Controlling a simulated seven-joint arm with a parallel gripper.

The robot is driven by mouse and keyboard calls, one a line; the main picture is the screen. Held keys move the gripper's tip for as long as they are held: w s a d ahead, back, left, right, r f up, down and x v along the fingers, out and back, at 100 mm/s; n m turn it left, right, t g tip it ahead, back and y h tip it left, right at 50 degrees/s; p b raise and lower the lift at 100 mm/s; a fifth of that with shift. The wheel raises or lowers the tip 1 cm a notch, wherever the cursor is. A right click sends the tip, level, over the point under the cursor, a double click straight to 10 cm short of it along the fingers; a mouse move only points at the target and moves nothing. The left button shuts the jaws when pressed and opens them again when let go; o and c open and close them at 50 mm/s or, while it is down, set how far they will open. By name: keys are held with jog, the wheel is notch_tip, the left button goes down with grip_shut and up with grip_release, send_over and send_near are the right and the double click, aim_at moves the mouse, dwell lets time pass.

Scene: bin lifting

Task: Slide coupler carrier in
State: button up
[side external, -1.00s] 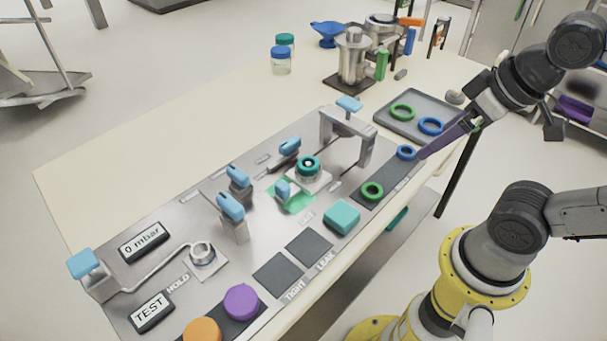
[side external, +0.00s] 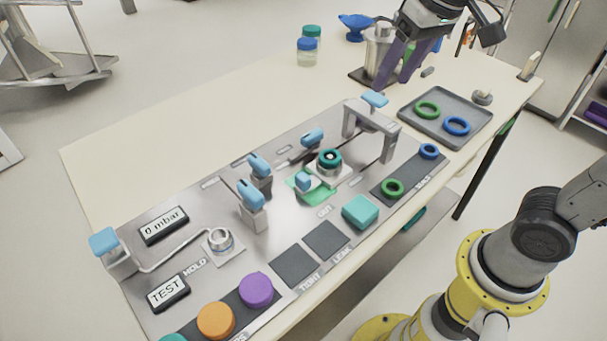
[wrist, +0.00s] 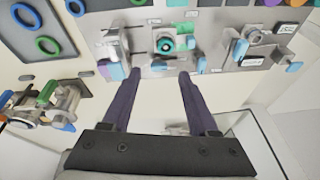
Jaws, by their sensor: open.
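The coupler carrier (side external: 336,175) is a pale block on the steel panel, bearing a round coupler with a teal ring (side external: 329,158). A light-blue handle (side external: 306,181) is at its front left, over a green patch (side external: 318,196) by the "OUT" label. A metal bridge with a blue knob (side external: 375,99) stands to the right of the carrier. My gripper (side external: 396,82) is open and empty, above the table behind the bridge. In the wrist view my purple fingers (wrist: 160,74) are apart, and the coupler's teal ring (wrist: 165,45) shows beyond them.
Blue-handled levers (side external: 251,196) stand left of the carrier. A grey tray (side external: 416,115) holds more rings. A metal pot (side external: 379,50) stands behind my gripper. The table's back left is clear.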

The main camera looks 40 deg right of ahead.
jog(key=w+a+f+g, duration=0.2)
jog(key=w+a+f, duration=0.2)
jog(key=w+a, duration=0.3)
jog(key=n+g, duration=0.2)
send_near(303, 176)
jog(key=shift+h, duration=0.3)
jog(key=f, duration=1)
jog(key=shift+s+a+f, duration=0.1)
jog(key=shift+s+a, duration=0.05)
jog(key=shift+a, duration=0.1)
grip_shut()
